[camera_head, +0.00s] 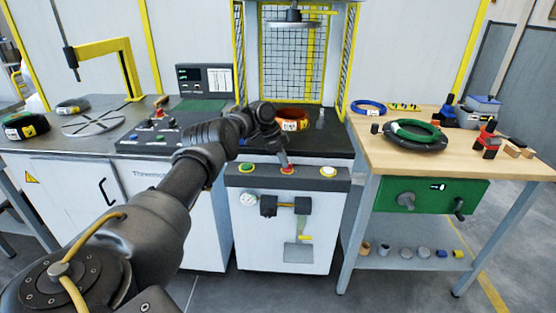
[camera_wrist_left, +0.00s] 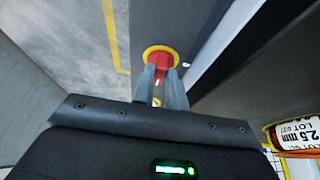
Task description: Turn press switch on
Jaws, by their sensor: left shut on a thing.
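The press (camera_head: 290,215) stands in the middle with a dark control strip on its front. A red switch (camera_head: 287,170) on a yellow ring sits at the middle of that strip; the red switch also shows in the left wrist view (camera_wrist_left: 160,58). My left gripper (camera_head: 285,162) reaches down to it from above. In the left wrist view the two fingers (camera_wrist_left: 161,85) are closed on the red switch, and their tips partly hide it. My right gripper is not in view.
An orange coil (camera_head: 292,119) lies on the press bed behind the gripper. A yellow-framed guard (camera_head: 293,55) stands behind. The wooden table (camera_head: 385,155) at the right carries coils and tools.

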